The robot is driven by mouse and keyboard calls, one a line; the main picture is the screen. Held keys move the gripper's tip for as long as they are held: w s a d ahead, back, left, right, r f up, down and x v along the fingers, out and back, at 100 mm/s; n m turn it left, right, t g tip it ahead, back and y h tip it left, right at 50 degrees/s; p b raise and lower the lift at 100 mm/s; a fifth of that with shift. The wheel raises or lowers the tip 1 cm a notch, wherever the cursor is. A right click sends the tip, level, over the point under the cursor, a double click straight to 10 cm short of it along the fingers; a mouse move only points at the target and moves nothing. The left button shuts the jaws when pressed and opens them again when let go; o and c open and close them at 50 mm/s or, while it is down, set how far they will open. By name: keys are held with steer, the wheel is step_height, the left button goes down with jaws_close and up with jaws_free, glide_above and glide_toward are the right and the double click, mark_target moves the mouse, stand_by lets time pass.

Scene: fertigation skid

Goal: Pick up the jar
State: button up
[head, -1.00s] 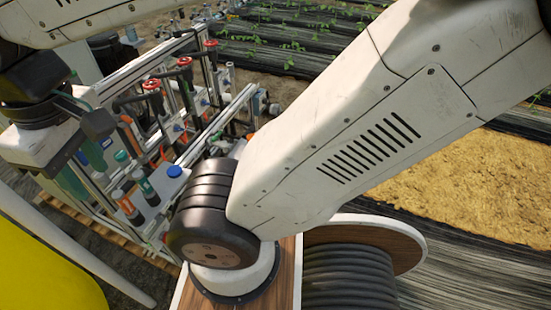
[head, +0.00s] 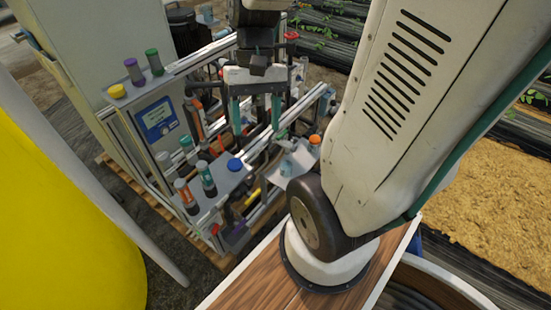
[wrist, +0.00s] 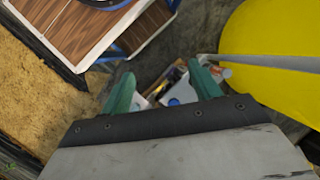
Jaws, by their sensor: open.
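Several small capped containers stand on the fertigation skid, and I cannot tell which is the jar. Squat ones have a blue lid (head: 234,164), a yellow lid (head: 117,91) and an orange lid (head: 314,140). Slimmer ones include an orange-banded one (head: 186,195) and a green-banded one (head: 206,178) on the front shelf. My gripper (head: 256,128) is open, its teal fingers pointing down over the skid, behind and above the blue lid in the head view. In the wrist view, my gripper (wrist: 162,76) has a blue round lid (wrist: 174,101) showing between its fingers, partly hidden.
Metal rails, pipes and red valve handles (head: 291,36) crowd the skid around my gripper. A control panel (head: 157,118) stands at its left. Bare ground lies between.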

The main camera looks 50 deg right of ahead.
steer(key=w+d+f+m+t+y, duration=0.1)
steer(key=w+d+f+m+y, duration=0.25)
steer(key=f, duration=0.25)
steer(key=w+d+f+m+t+y, duration=0.1)
steer(key=w+d+f+m+y, duration=0.15)
steer(key=f+m, duration=0.2)
steer(key=m+t+h, duration=0.8)
steer(key=m+t, duration=0.6)
steer(key=m, duration=0.8)
glide_toward(283, 163)
steer(key=a, duration=0.2)
steer(key=shift+h, duration=0.3)
steer(key=x, duration=0.2)
steer(key=d+x, duration=0.1)
steer(key=x, duration=0.4)
steer(key=shift+w+d, duration=0.1)
steer(key=shift+d, duration=0.15)
steer(key=shift+w+f, duration=0.1)
steer(key=shift+w, duration=0.3)
steer(key=c, duration=1.2)
